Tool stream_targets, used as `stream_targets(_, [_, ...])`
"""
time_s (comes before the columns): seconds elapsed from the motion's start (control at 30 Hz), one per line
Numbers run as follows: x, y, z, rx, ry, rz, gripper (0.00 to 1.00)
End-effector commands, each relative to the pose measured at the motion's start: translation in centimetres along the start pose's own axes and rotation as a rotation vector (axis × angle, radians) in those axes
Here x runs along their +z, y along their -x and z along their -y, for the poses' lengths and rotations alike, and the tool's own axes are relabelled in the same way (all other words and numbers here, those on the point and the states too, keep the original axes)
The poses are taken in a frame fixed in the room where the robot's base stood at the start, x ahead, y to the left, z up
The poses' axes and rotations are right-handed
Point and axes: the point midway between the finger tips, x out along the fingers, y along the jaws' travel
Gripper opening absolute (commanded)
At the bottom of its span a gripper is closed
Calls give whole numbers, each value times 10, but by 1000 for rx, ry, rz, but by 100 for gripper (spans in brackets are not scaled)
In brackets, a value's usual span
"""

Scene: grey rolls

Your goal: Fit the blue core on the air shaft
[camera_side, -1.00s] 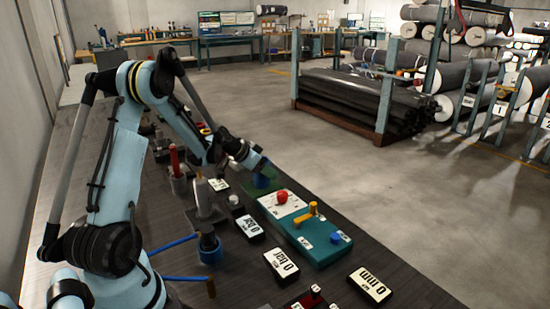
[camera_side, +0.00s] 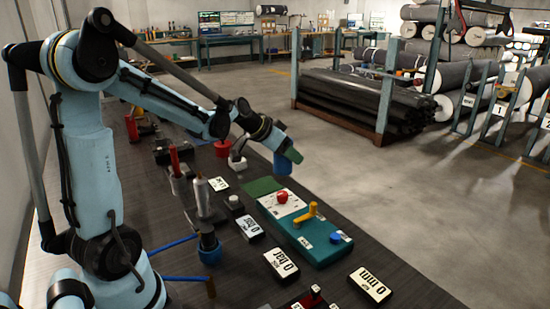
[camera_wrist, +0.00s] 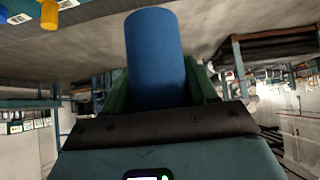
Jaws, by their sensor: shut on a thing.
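The blue core (camera_side: 283,166) is a short blue cylinder held up in the air beyond the teal control panel, clear of the bench. My gripper (camera_side: 291,153) has green fingers and is shut on the core. In the wrist view the core (camera_wrist: 155,58) stands out between the green fingers of my gripper (camera_wrist: 160,92), and its far end is clear. A silver upright cylinder (camera_side: 203,196) on a dark base stands on the bench to the left of the core; it may be the air shaft, but I cannot tell for sure.
The teal panel (camera_side: 318,250) bears a red button (camera_side: 282,197), a yellow lever (camera_side: 312,210) and a blue knob (camera_side: 335,237). A bare green mat (camera_side: 263,186) lies behind it. A red cylinder (camera_side: 222,148) and a red-topped post (camera_side: 174,160) stand farther left. Readouts (camera_side: 281,262) lie in front.

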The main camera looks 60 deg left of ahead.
Motion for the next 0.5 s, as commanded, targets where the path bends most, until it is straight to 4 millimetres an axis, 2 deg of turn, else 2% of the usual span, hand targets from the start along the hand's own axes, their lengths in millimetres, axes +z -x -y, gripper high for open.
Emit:
stream_targets(0.17, [1, 29, 15, -43, 44, 0, 26])
stream_targets(0.5, [24, 126, 59, -193, 194, 0, 26])
